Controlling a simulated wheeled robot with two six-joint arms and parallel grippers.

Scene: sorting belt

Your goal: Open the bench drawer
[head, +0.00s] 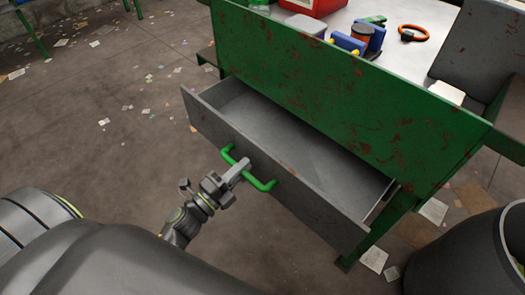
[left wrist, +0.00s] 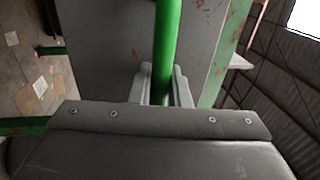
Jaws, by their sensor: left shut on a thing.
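The bench drawer (head: 285,180) is a grey metal box under the green bench (head: 340,85). It stands pulled out, and its inside shows and looks empty. A green bar handle (head: 262,184) is fixed across its front. My left gripper (head: 240,167) is shut on the handle near its middle. In the left wrist view the green handle (left wrist: 166,50) runs between the two fingers of my left gripper (left wrist: 163,88), with the grey drawer front behind it. My right gripper is in neither view.
On the bench top are a red box (head: 318,5), an orange ring (head: 414,33) and several small parts. A dark bin (head: 470,255) stands at the lower right. Paper scraps lie on the floor. The floor left of the drawer is mostly free.

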